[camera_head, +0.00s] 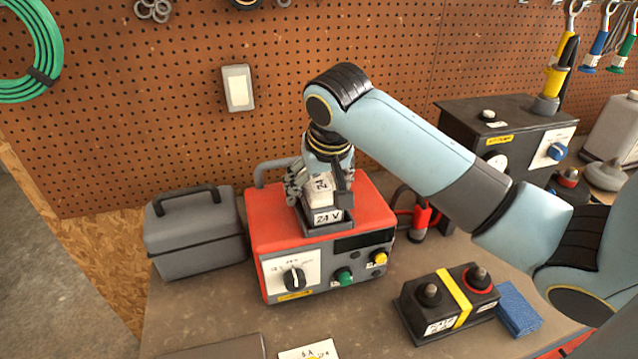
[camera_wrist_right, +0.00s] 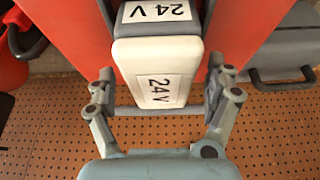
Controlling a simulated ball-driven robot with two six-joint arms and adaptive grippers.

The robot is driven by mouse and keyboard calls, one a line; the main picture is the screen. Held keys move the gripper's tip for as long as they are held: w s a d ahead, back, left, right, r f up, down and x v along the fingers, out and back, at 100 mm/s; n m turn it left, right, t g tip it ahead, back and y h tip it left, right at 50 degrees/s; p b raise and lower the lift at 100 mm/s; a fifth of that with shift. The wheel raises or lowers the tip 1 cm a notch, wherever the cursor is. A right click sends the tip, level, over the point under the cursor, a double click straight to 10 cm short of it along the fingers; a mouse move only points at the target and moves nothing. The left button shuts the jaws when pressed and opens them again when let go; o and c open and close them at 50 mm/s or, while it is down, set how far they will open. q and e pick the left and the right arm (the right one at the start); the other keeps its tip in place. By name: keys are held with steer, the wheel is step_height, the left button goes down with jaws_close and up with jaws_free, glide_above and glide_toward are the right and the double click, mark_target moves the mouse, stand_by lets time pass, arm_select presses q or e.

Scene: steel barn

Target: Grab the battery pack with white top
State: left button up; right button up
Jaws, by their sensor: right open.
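The battery pack with white top (camera_head: 318,191) stands upright on the red charger box (camera_head: 262,215), its dark lower part carrying a "24 V" label. In the right wrist view the white top (camera_wrist_right: 155,62) also shows a "24 V" label. My right gripper (camera_head: 320,184) is down at the pack from above and behind. Its fingers are open, one on each side of the white top, in the wrist view (camera_wrist_right: 160,88). Small gaps seem to show beside the pack; I cannot tell whether either finger touches it. My left gripper is not in view.
A grey case (camera_head: 195,240) stands left of the charger. A black battery with a yellow strap (camera_head: 455,298) and a blue sponge (camera_head: 517,308) lie at front right. A dark box with a blue knob (camera_head: 520,140) stands behind my right arm. The pegboard (camera_head: 200,110) closes the back.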

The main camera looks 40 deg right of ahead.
steer(key=c, duration=1.7)
steer(key=shift+c, duration=0.4)
steer(key=shift+r, duration=0.15)
